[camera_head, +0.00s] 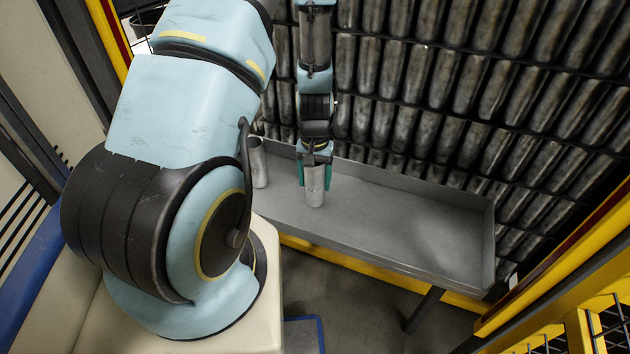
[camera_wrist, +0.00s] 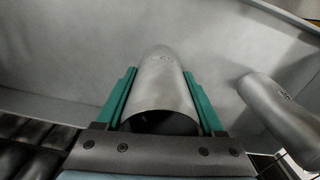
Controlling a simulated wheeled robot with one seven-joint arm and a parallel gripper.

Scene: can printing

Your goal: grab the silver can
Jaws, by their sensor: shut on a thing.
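A silver can (camera_head: 315,186) stands upright at the grey tray, between the teal fingers of my gripper (camera_head: 315,172). In the wrist view the same can (camera_wrist: 162,88) sits between both fingers of my gripper (camera_wrist: 163,100), which press along its sides. Its open, dark end faces the wrist. My gripper is shut on this can. The head view does not clearly show whether the can's base touches the tray. A second silver can (camera_head: 258,162) stands to the left, partly hidden by my arm. It also shows at the right in the wrist view (camera_wrist: 280,118).
The grey metal tray (camera_head: 400,225) has raised walls and is bare to the right of the held can. Rows of stacked metal cylinders (camera_head: 450,80) rise behind it. A yellow frame with mesh (camera_head: 575,265) stands at the right.

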